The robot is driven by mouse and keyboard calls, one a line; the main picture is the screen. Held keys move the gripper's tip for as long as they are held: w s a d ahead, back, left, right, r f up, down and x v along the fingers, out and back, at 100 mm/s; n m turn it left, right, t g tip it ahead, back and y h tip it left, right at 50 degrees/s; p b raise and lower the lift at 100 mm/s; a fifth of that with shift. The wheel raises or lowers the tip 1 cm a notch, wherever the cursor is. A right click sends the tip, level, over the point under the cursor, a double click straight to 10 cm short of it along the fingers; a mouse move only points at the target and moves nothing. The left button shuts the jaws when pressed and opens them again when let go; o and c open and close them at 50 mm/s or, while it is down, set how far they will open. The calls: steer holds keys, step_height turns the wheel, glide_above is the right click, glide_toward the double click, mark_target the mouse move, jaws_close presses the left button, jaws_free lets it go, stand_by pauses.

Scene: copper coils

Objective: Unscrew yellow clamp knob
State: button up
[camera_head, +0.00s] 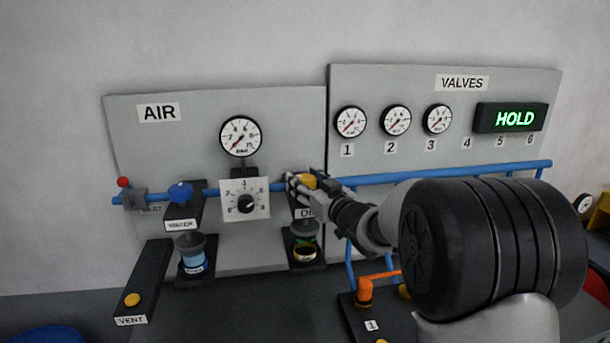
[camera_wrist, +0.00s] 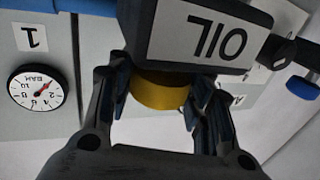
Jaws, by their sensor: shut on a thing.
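The yellow clamp knob (camera_head: 309,181) is on the dark oil unit, to the right of the dial plate in the head view. In the wrist view, the yellow knob (camera_wrist: 158,92) shows between my fingers, against the block labelled OIL (camera_wrist: 212,38). My gripper (camera_head: 299,187) reaches it from the right and is shut on it. In the wrist view, my gripper (camera_wrist: 156,98) has one finger on each side of the knob. My fingers cover part of the knob and of the OIL label in the head view.
The blue WATER knob (camera_head: 180,192) and water bowl (camera_head: 193,260) stand left of the dial plate (camera_head: 245,200). The oil bowl (camera_head: 305,249) hangs below my gripper. A blue pipe (camera_head: 450,174) runs along the panels. An orange handle (camera_head: 367,286) stands below my arm. The display (camera_head: 512,118) reads HOLD.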

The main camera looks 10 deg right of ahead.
steer(key=y+p, duration=0.1)
steer(key=n+g+y+p, duration=0.1)
steer(key=p, duration=0.1)
steer(key=shift+d+r+n+y, duration=0.2)
steer(key=shift+r+n+y, duration=0.1)
steer(key=shift+r, duration=0.05)
steer(key=n+g+y+p, duration=0.3)
steer(key=y+p, duration=0.1)
steer(key=p, duration=0.2)
steer(key=shift+n+y, duration=0.3)
steer(key=shift+n, duration=0.1)
steer(key=n+g+y+p, duration=0.2)
steer(key=g, duration=0.1)
steer(key=n+g+y+p, duration=0.1)
steer(key=g, duration=0.1)
steer(key=shift+a+f+n, duration=0.15)
steer(key=shift+f+n, duration=0.1)
steer(key=shift+n, duration=0.05)
steer(key=shift+n+g+y+p, duration=0.35)
steer(key=shift+n+g+y, duration=0.2)
steer(key=shift+g, duration=0.35)
steer(key=shift+r+n+g, duration=0.15)
steer(key=shift+n+g, duration=0.4)
steer(key=shift+g, duration=0.25)
steer(key=o, duration=1)
steer(key=shift+a, duration=0.15)
steer(key=shift+o, duration=0.4)
steer(key=shift+d+f, duration=0.2)
